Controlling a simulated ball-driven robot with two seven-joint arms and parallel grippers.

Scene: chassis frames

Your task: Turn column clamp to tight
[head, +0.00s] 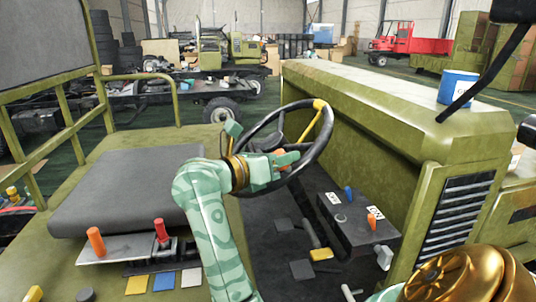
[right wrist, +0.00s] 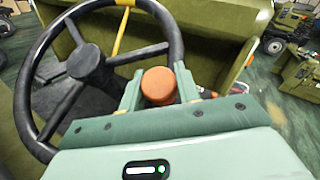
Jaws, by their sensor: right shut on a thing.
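An orange round knob (right wrist: 158,86), which I take for the column clamp, is between the two pale green fingers of my right gripper (right wrist: 160,92) in the right wrist view. The fingers are shut on it. In the head view my right gripper (head: 280,160) is at the steering wheel (head: 318,146), inside the lower part of its rim. Only a little orange of the knob (head: 281,153) shows there. The black wheel (right wrist: 166,32) has a yellow stripe. The clamp's mount and any tight mark are hidden. My left gripper is not in view.
A dark seat (head: 125,192) is left of the wheel. A black control box (head: 352,222) with blue and orange levers is right. Red and orange levers (head: 161,230) stand by the seat. The green hood (head: 395,108) carries a blue can (head: 458,88).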

